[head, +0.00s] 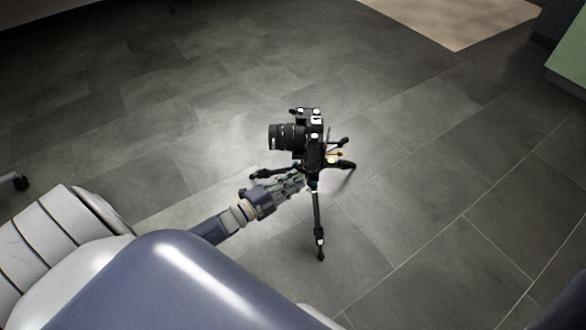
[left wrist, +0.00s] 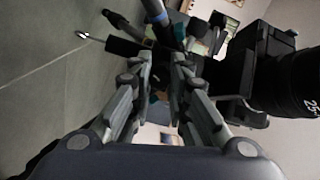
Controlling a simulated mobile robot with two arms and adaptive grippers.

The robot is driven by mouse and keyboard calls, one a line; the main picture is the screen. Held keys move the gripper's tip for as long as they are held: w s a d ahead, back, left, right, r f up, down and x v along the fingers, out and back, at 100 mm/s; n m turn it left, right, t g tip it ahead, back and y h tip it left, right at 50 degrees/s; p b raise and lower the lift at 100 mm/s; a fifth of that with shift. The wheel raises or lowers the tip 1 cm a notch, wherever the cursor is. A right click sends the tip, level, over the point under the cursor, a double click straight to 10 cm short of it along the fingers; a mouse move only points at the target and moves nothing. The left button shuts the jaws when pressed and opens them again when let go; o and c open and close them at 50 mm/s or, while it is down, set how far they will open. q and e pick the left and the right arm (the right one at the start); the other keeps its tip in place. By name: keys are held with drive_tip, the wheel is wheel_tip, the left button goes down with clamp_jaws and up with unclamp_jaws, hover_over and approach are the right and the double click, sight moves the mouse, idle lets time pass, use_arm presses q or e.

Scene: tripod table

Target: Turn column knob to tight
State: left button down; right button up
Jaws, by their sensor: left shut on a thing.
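A black camera (head: 312,135) with a long lens stands upright on a tripod (head: 317,215) in the head view. My left gripper (head: 302,181) reaches in from the lower left to the tripod's column, just below the camera. It is shut on a small part at the column, which I take to be the column knob; the fingers mostly hide it, so its setting cannot be read. In the left wrist view my left gripper (left wrist: 165,62) has its fingertips close together against the dark tripod parts. The camera (left wrist: 262,62) fills the right side there. My right gripper is not in view.
The tripod's legs spread over a grey tiled floor (head: 450,190), which is clear around it. A green-sided block (head: 570,65) stands at the far right.

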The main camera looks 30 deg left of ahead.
use_arm(q)
drive_tip(key=shift+m, duration=0.8)
drive_tip(key=c, duration=1.5)
unclamp_jaws()
drive_tip(key=v, duration=1.2)
